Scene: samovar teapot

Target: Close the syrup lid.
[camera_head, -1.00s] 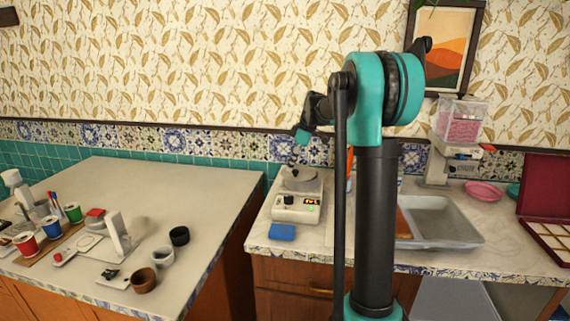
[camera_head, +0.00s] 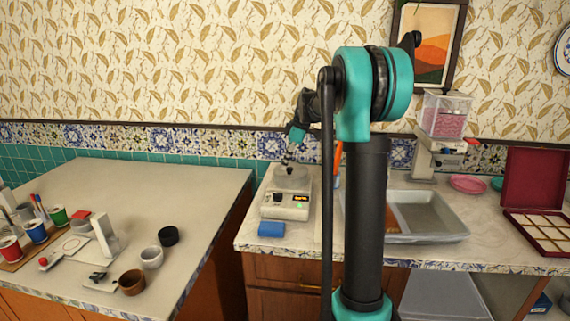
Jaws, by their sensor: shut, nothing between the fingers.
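A cream appliance (camera_head: 287,207) with a small lit display stands on the right counter. A round grey pot or lid (camera_head: 294,180) sits on its top. I cannot tell for sure whether this is the syrup pot, or whether its lid is open or shut. My gripper (camera_head: 287,165) is small and dark in the picture, pointing down at the top of the appliance. It is shut and empty. Whether it touches the round top or hovers just above it is too small to tell. My own arm column hides part of the counter to the right.
A blue block (camera_head: 271,229) lies in front of the appliance. A grey sink-like tray (camera_head: 450,231), a dispenser with pink contents (camera_head: 445,118) and an open red box (camera_head: 537,180) are farther right. Cups, including a brown one (camera_head: 132,283), stand on the left counter. A gap separates the counters.

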